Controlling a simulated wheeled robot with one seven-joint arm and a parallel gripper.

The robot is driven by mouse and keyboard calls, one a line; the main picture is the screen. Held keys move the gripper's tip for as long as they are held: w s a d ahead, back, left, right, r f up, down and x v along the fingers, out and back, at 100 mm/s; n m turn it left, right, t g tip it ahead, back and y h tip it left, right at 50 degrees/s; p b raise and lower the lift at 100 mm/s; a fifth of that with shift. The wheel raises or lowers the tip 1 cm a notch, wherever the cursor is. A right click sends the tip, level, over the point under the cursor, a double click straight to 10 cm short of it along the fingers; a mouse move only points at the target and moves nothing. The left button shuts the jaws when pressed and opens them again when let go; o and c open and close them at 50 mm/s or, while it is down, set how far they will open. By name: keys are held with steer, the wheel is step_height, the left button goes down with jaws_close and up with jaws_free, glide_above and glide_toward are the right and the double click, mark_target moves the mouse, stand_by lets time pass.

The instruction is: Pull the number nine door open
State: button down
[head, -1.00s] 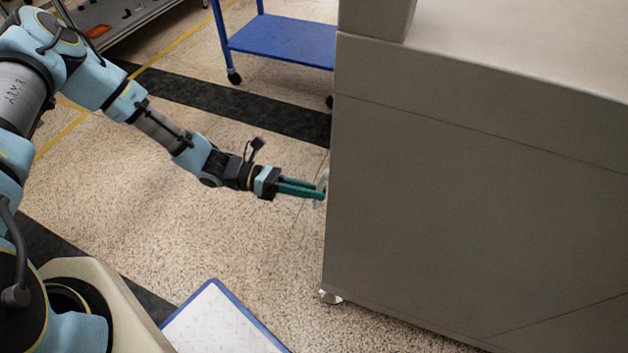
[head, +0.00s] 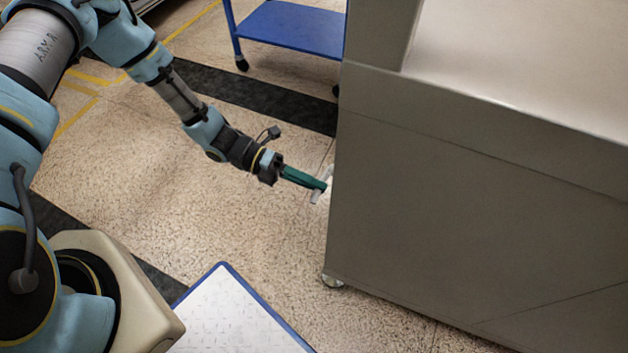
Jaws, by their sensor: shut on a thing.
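A large grey cabinet (head: 480,220) fills the right side of the head view. A light-coloured handle (head: 324,187) sticks out past its left edge. My gripper (head: 322,186) has its green fingers shut on this handle. The door's front faces left, away from the camera, so I cannot see its number or whether there is a gap at the door.
A blue cart (head: 290,28) stands behind the cabinet's left edge at the top. A white board with a blue rim (head: 240,315) is at the bottom centre. Speckled floor (head: 130,150) is clear left of the cabinet.

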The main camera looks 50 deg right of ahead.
steer(key=shift+r+n, duration=0.25)
steer(key=shift+n, duration=0.15)
steer(key=shift+w, duration=0.15)
stand_by(0.4)
